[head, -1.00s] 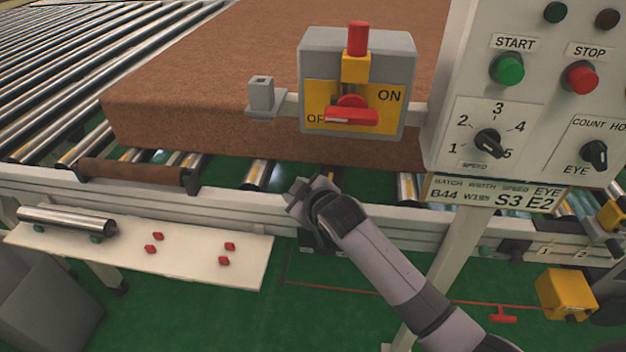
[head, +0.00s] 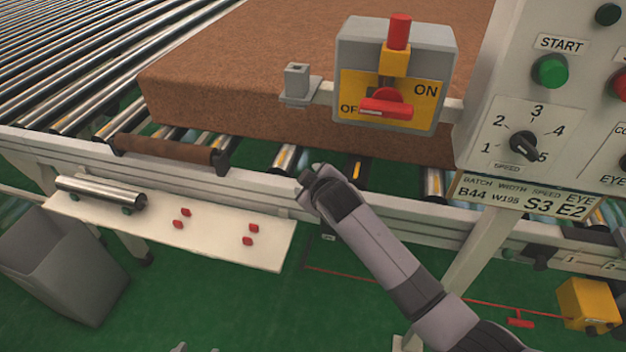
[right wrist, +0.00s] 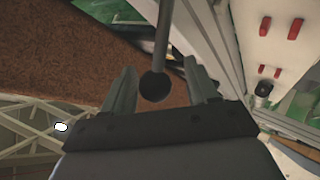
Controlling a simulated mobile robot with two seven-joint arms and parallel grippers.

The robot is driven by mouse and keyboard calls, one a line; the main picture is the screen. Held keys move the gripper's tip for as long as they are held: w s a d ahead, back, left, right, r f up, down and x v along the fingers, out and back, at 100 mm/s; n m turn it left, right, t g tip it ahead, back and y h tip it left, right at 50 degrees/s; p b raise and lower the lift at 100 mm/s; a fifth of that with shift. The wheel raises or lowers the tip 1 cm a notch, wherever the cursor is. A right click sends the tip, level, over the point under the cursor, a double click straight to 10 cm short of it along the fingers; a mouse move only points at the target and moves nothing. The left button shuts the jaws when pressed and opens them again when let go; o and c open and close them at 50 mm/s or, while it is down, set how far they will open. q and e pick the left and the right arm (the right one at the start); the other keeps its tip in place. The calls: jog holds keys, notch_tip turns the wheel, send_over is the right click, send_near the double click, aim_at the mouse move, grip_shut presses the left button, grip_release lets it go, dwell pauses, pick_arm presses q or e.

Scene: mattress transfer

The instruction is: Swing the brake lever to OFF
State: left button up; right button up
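The switch box (head: 393,52) has a yellow plate (head: 355,88) marked OFF and ON. A red upright handle (head: 399,31) stands in a yellow collar at its top, and a red crosswise handle (head: 387,108) lies across the plate, its left end by OFF. I cannot tell which part is the brake lever. My right gripper (head: 312,180) is below and left of the box, by the conveyor's front rail. In the right wrist view its fingers (right wrist: 160,85) are open, with a dark ball-ended rod (right wrist: 155,87) showing between them, not gripped. Grey tips at the head view's bottom edge may be my left gripper.
A brown mattress (head: 230,95) lies on the rollers behind the box. The control panel (head: 480,140) stands to the right. A white shelf (head: 215,245) with red pieces and a steel roller is at left, above a grey bin (head: 65,265). A yellow box (head: 588,303) is low right.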

jog(key=shift+d+r, duration=0.1)
jog(key=shift+s+d+r, duration=0.1)
jog(key=shift+s+r, duration=0.2)
jog(key=shift+s, duration=0.15)
jog(key=shift+p+v, duration=0.55)
jog(key=shift+v, duration=2.4)
